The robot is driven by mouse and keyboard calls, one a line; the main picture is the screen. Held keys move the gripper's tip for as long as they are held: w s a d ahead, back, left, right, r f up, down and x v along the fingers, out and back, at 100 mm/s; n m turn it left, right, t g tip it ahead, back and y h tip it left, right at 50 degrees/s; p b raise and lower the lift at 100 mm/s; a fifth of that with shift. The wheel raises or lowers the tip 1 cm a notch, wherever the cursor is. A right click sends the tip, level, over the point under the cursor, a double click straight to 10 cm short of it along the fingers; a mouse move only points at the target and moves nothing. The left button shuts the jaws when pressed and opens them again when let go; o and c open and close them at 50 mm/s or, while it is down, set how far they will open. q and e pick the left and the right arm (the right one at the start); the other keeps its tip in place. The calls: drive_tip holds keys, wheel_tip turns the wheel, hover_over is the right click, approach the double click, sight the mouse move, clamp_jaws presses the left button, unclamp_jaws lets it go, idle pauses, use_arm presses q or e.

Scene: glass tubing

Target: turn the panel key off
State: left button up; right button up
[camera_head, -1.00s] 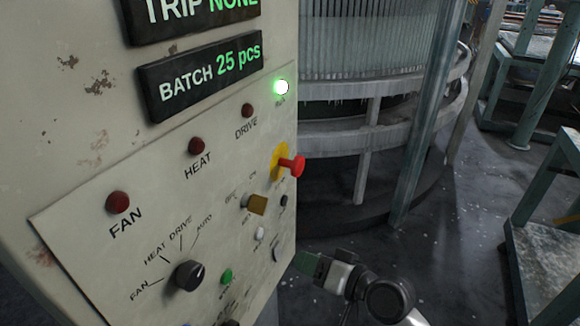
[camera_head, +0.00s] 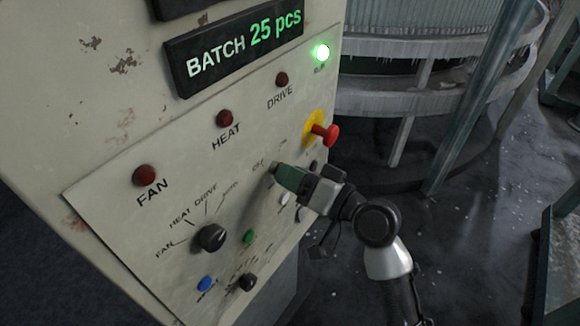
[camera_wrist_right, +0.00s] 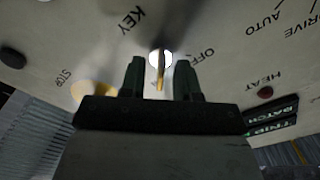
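The control panel (camera_head: 185,160) fills the left and middle of the head view. My right gripper (camera_head: 277,172) is at the panel, over the spot of the key switch, and hides the key there. In the right wrist view the brass key (camera_wrist_right: 161,72) shows edge-on in front of a bright round plate, between the two fingers of my right gripper (camera_wrist_right: 160,82). The fingers are open, with a gap on each side of the key. The "KEY" and "OFF" labels lie left and right of it. My left gripper is not in view.
A red stop button (camera_head: 328,133) on a yellow base sticks out just above my right gripper. A black selector knob (camera_head: 211,238) and a green button (camera_head: 249,237) sit to the left. The run lamp (camera_head: 321,53) glows green. Open floor lies right of the panel.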

drive_tip(key=shift+w+a, duration=0.2)
drive_tip(key=shift+a, duration=0.15)
drive_tip(key=shift+c, duration=0.5)
clamp_jaws()
